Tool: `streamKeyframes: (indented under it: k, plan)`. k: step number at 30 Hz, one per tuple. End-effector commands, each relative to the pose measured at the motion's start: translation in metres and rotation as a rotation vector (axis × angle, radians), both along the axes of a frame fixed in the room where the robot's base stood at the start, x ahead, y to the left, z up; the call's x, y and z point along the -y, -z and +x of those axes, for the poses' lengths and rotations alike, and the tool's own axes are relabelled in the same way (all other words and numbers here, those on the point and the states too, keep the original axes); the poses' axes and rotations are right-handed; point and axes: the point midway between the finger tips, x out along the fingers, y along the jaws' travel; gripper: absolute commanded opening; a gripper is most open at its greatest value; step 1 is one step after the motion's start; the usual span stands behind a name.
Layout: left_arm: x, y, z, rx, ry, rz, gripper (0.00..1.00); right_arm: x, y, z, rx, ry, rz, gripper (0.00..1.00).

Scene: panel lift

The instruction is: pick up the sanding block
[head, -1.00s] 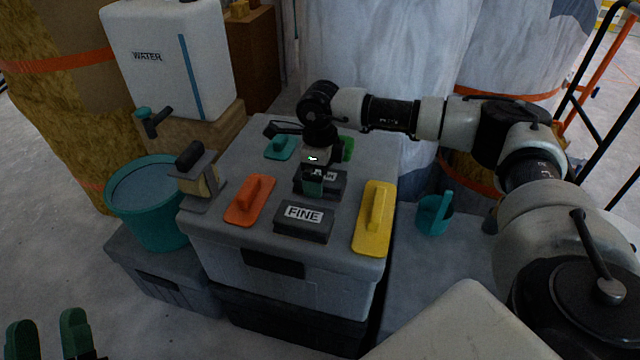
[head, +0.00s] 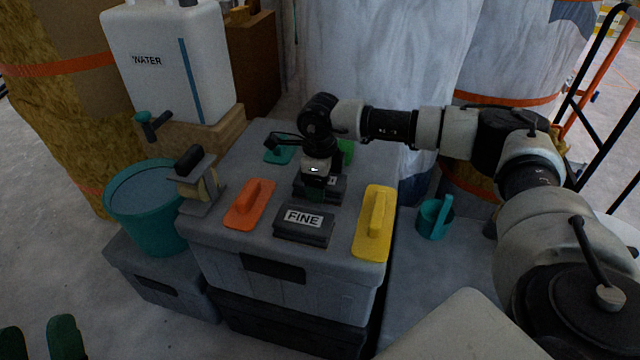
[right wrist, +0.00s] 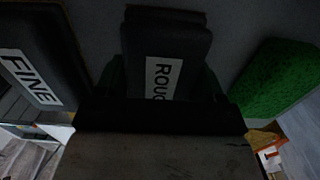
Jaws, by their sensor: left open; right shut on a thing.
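Two dark grey sanding blocks sit on the grey box lid (head: 340,225). The front block labelled FINE (head: 303,226) stands clear; it also shows at the left of the right wrist view (right wrist: 35,60). Behind it is the ROUGH block (head: 335,188), partly hidden by my right gripper (head: 316,192). In the right wrist view, the ROUGH block (right wrist: 165,60) lies between my green fingertips, which are shut on its sides. It appears still down at the lid. My left gripper (head: 38,340) is open and empty at the lower left corner, away from the box.
An orange float (head: 250,204), a yellow float (head: 375,225), a teal float (head: 279,153) and a green sponge (head: 347,151) surround the blocks. A trowel-like tool (head: 197,180) and a teal bucket (head: 150,215) are at left. A water tank (head: 170,65) stands behind; a teal cup (head: 434,218) is right.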

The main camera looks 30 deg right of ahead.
Motion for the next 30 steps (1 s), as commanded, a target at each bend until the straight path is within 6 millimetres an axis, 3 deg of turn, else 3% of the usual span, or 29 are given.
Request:
streamKeyframes:
  k: [10,18,30]
  plan:
    - [0.0,0.006,0.005,-0.071,-0.003,0.019,0.5,0.0,-0.01,0.0,0.002,0.0,0.001,0.42]
    - [-0.002,0.036,0.02,-0.354,-0.019,0.098,0.5,0.0,-0.047,0.001,0.004,0.0,0.001,0.42]
    - [-0.015,0.102,0.015,-0.865,-0.05,0.231,0.5,0.051,-0.095,-0.071,0.001,0.002,-0.001,0.42]
